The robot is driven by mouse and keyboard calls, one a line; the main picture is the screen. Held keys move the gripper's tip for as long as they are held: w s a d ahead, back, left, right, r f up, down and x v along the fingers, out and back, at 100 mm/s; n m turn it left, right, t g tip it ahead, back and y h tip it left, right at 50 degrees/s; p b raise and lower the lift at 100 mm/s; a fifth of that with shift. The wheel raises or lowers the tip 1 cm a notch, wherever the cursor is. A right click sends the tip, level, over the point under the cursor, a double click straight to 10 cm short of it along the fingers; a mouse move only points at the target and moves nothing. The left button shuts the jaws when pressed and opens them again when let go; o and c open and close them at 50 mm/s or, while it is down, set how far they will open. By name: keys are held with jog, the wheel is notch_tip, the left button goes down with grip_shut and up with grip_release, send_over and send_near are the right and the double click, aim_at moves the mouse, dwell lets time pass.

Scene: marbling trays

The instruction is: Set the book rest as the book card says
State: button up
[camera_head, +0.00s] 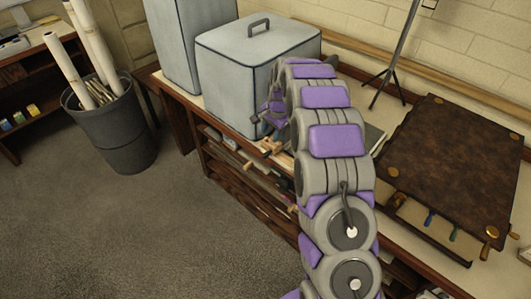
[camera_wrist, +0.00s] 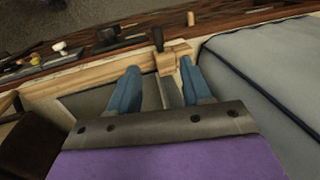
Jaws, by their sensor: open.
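My gripper (camera_wrist: 160,68) is open in the wrist view, its two blue fingers spread over a wooden frame. A short wooden block (camera_wrist: 172,56) with a dark upright peg (camera_wrist: 158,38) lies just beyond and between the fingertips. A flat grey panel (camera_wrist: 82,100) lies inside the frame, and a narrow grey strip runs between the fingers. I cannot tell whether the fingers touch anything. In the head view my gripper is mostly hidden behind my arm, by the lidded box and small wooden pieces (camera_head: 271,147). I cannot make out a book card.
A grey lidded box (camera_head: 232,85) stands close to my gripper; its padded side (camera_wrist: 265,75) fills the wrist view's right. A large brown slab with brass-coloured corners (camera_head: 455,165) lies at right. A tripod (camera_head: 392,65) stands behind. A bin of rolls (camera_head: 112,125) stands on open floor.

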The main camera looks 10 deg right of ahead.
aim_at(267, 153)
jog(key=f+b, duration=0.1)
jog(key=f, duration=0.3)
jog(key=w+f, duration=0.1)
jog(key=f, duration=0.3)
jog(key=w+a+f+b, duration=0.1)
jog(key=f, duration=0.3)
jog(key=shift+f+b, duration=0.2)
jog(key=shift+b, duration=0.1)
jog(key=shift+a+f, duration=0.15)
jog(key=shift+f, duration=0.15)
jog(key=shift+d, duration=0.2)
jog(key=shift+c, duration=1.3)
grip_shut()
